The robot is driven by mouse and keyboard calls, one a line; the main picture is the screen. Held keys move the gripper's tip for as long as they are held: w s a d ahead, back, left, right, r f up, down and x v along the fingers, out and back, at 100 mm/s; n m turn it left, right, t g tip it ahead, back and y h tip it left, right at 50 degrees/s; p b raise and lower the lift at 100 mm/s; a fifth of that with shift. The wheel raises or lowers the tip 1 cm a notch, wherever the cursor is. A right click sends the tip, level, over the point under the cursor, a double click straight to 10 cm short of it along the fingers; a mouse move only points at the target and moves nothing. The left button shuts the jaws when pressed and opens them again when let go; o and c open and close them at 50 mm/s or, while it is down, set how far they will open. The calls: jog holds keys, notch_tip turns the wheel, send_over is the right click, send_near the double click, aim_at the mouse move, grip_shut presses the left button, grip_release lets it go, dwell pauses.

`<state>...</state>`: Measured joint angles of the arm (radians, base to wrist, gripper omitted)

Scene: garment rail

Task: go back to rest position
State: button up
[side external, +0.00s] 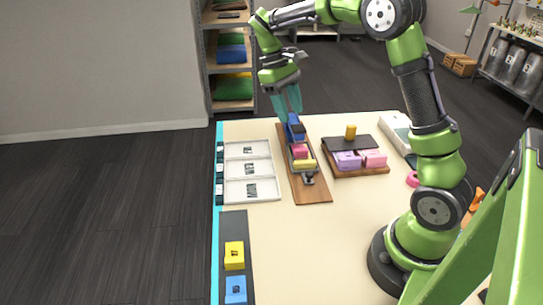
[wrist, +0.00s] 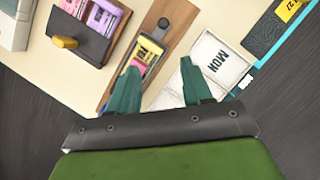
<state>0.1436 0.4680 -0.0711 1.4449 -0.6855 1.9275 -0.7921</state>
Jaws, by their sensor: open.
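My gripper (side external: 287,106) hangs over the far end of a wooden board, its teal fingers pointing down. In the wrist view my gripper (wrist: 160,65) has its fingers spread apart, with nothing visibly held between them. The wooden board (side external: 312,192) carries a row of blocks: a blue one (side external: 295,128) at the far end, then a pink one (side external: 299,150) and a yellow one (side external: 304,164). The fingertips look close to the blue block in the side view; I cannot tell whether they touch it. In the wrist view the left finger partly covers the row.
A white tray (side external: 279,172) with three compartments lies left of the board. A dark-topped stand (side external: 366,142) with purple and pink blocks lies to its right. A dark strip (side external: 236,220) holds yellow and blue blocks at front left. The table's front middle (side external: 310,250) is clear.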

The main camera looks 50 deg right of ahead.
jog(key=s+a+r+m+t+y, duration=0.2)
jog(key=s+a+r+t, duration=0.4)
jog(key=s+a+t, duration=0.5)
jog(key=s+a+m, duration=0.1)
jog(key=s, duration=0.3)
jog(key=shift+a+m, duration=0.3)
jog(key=shift+a, duration=0.05)
jog(key=shift+c, duration=0.3)
